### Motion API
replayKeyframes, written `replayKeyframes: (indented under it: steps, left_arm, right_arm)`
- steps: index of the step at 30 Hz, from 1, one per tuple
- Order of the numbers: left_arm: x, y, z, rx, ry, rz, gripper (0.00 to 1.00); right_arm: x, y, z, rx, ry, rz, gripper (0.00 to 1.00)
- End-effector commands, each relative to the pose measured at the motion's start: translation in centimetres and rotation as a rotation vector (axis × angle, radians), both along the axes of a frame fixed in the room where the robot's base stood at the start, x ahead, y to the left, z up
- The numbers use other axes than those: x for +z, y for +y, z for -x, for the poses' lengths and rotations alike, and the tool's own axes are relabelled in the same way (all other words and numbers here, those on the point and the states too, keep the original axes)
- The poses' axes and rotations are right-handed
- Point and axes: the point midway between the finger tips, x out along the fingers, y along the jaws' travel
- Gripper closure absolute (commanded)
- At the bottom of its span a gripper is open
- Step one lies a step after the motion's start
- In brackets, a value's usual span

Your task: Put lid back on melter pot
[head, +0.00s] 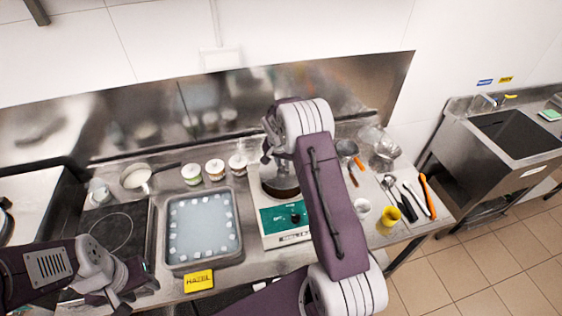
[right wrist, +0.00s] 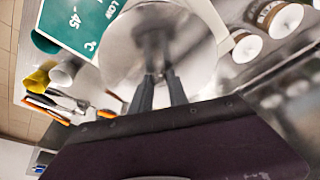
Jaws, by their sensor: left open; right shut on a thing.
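The melter (head: 285,218) stands right of the middle of the counter, with a green front panel, a dark dial and a round pot opening behind it, partly covered by my right arm. In the right wrist view the shiny round lid (right wrist: 118,55) lies under my right gripper (right wrist: 160,80), whose two dark fingers are shut on its upright dark handle. The lid is over the melter's round top; I cannot tell whether it touches the rim. My left gripper (head: 132,284) is open and empty at the front left of the counter.
A metal tray (head: 168,240) stands left of the melter, with a yellow HAZEL card (head: 199,281) in front. Several lidded tubs (head: 215,169) stand behind. A saucepan (head: 136,177) and hob (head: 112,228) are left.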

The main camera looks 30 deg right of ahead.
Motion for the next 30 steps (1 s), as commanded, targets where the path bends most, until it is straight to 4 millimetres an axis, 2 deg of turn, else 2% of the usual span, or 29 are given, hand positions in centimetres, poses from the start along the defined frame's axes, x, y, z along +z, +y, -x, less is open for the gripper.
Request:
replayKeyframes:
  steps: [5, 18, 30]
  left_arm:
    - [-0.7, 0.0, 0.0, 0.0, 0.0, 0.0, 0.57]
    - [-4.3, 0.0, 0.0, 0.0, 0.0, 0.0, 0.57]
    - [-4.4, 0.0, 0.0, 0.0, -0.001, 0.0, 0.57]
  right_arm:
    - [-1.1, 0.0, 0.0, 0.0, 0.001, -0.001, 1.0]
    - [-6.1, 0.0, 0.0, 0.0, 0.0, 0.0, 1.0]
    - [-6.3, 0.0, 0.0, 0.0, 0.0, 0.0, 1.0]
